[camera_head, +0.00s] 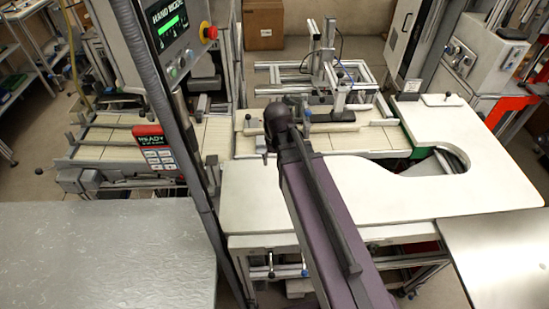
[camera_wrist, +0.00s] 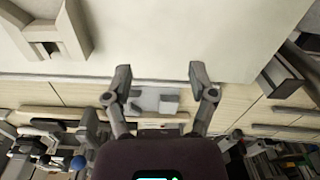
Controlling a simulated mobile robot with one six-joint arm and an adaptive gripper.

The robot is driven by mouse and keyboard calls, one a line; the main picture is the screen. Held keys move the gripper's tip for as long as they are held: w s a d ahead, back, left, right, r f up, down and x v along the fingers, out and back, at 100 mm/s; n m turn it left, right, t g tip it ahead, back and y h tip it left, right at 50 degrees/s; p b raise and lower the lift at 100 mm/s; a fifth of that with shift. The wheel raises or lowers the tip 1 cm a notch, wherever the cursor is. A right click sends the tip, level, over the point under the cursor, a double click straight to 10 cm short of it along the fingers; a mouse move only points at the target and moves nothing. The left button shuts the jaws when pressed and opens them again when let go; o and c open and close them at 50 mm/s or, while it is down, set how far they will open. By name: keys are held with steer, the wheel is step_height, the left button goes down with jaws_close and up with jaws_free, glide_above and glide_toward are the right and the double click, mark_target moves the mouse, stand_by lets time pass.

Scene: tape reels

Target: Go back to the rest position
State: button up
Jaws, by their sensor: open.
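My gripper (camera_wrist: 161,80) is open in the wrist view, its two fingers spread apart with nothing held between them. Past the fingertips are the edge of a white worktop (camera_wrist: 190,35) and a strip of pale conveyor panels. In the head view my arm reaches from the bottom centre over the white worktop (camera_head: 440,190), toward the conveyor (camera_head: 350,140). The gripper's fingers are hidden behind the arm's end there. No tape reel can be made out in either view.
A screen panel (camera_head: 170,25) with a red button stands at upper left, above a keypad marked READY (camera_head: 155,150). A metal frame (camera_head: 325,70) stands over the conveyor. A grey table (camera_head: 100,255) fills the lower left. A cardboard box (camera_head: 263,25) is behind.

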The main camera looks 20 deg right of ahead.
steer(key=shift+n, duration=0.3)
steer(key=s, duration=0.5)
steer(key=shift+d+f, duration=0.1)
steer(key=shift+f, duration=0.15)
steer(key=shift+w, duration=0.1)
stand_by(0.9)
